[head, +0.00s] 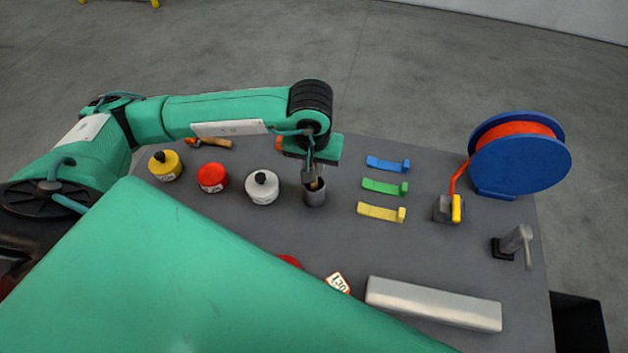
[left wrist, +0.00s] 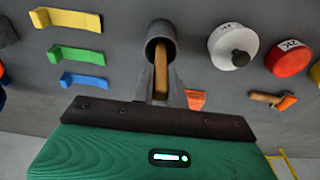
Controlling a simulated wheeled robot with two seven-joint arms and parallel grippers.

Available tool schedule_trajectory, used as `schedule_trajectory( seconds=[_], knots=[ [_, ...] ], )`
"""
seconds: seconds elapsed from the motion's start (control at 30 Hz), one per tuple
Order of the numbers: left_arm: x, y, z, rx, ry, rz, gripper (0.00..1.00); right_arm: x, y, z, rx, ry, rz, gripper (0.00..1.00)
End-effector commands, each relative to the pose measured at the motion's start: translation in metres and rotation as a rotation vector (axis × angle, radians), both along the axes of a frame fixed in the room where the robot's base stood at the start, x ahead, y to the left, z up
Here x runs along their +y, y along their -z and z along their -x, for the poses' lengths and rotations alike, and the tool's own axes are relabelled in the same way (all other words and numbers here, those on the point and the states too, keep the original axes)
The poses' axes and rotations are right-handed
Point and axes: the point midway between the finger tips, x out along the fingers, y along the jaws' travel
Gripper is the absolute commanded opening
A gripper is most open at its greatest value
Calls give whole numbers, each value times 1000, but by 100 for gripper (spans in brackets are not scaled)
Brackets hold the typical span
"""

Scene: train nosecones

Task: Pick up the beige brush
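The brush (left wrist: 160,72) stands in a grey cup (head: 315,197); its beige-brown handle sticks up out of the cup, which also shows in the left wrist view (left wrist: 158,32). The brush's lower end is hidden inside the cup. In the head view only a little of the handle (head: 317,185) shows. My left gripper (head: 311,178) is right above the cup, pointing down. In the left wrist view its two fingers (left wrist: 161,88) are on either side of the handle, with what look like narrow gaps. My right gripper is not in view.
White (head: 262,187), red (head: 212,178) and yellow (head: 165,166) pots stand left of the cup. Blue (head: 388,164), green (head: 385,187) and yellow (head: 381,212) pieces lie to the right. A blue reel (head: 521,160) stands farther right. A long pale bar (head: 433,304) lies at the front.

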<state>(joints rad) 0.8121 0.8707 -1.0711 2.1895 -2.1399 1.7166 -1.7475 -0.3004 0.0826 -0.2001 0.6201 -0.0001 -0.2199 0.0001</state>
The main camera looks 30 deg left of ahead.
Motion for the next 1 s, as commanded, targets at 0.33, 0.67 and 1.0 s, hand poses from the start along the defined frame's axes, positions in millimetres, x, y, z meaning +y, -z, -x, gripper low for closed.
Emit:
schedule_trajectory(
  seconds=[0.33, 0.67, 1.0],
  knots=[
    [0, -1, 0, -1, 0, 0, 0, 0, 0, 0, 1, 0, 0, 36],
    [0, -32, -1, -3, 0, -1, 0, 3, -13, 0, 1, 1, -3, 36],
    [0, -111, -1, -4, 0, 1, 0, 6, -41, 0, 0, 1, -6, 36]
  ],
)
